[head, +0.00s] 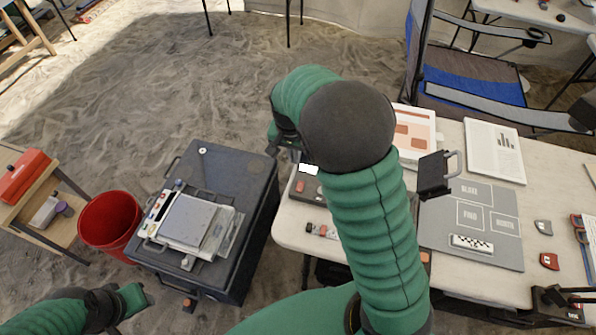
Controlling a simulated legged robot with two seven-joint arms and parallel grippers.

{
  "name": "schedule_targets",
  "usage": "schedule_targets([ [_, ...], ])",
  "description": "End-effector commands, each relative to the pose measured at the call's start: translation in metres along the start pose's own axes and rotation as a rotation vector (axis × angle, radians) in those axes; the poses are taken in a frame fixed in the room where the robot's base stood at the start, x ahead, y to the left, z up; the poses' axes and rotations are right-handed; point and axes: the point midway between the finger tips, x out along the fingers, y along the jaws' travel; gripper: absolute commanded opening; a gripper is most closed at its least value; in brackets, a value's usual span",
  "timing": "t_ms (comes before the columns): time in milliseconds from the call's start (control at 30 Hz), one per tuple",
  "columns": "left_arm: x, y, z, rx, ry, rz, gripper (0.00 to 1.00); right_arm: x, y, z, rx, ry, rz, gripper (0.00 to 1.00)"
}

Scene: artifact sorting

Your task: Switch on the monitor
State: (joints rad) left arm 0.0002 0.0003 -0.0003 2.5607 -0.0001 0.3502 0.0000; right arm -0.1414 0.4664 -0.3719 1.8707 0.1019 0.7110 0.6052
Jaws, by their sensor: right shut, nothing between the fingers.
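A grey box (300,186) with a small white panel and a reddish patch lies at the table's left edge, partly hidden by my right arm. It may be the monitor; I cannot tell for sure. A dark upright panel (433,176) with a grey loop handle stands farther right on the table. My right gripper (284,149) is shut and empty, just above and left of the grey box, partly hidden by my forearm. I cannot tell whether it touches anything. My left gripper (136,298) is low at the left, its fingers unclear.
The pale table (285,238) holds a grey sorting mat (440,240), a checkered scale bar (471,244), papers (494,150) and small pieces. A dark case (232,165) carries a weighing scale (190,220). A red bucket (109,222) stands left. Sand is open behind.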

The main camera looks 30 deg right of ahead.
Motion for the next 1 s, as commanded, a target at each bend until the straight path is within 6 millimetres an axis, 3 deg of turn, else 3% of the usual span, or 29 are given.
schedule_targets([
  [233, -0.002, 0.0, -0.001, 0.001, 0.001, 0.0, 0.36, -0.001, 0.002, 0.0, 0.002, 0.001, 0.0, 0.0],
  [367, -0.001, 0.0, -0.001, 0.001, 0.001, 0.0, 0.36, 0.01, 0.002, 0.001, 0.003, 0.0, 0.002, 0.0],
  [800, 0.005, 0.0, 0.001, 0.0, 0.001, 0.0, 0.36, 0.103, 0.003, 0.0, 0.003, -0.002, 0.003, 0.0],
  [1000, 0.005, 0.0, 0.001, 0.001, 0.001, 0.0, 0.36, 0.132, 0.002, 0.0, 0.002, 0.0, 0.001, 0.0],
])
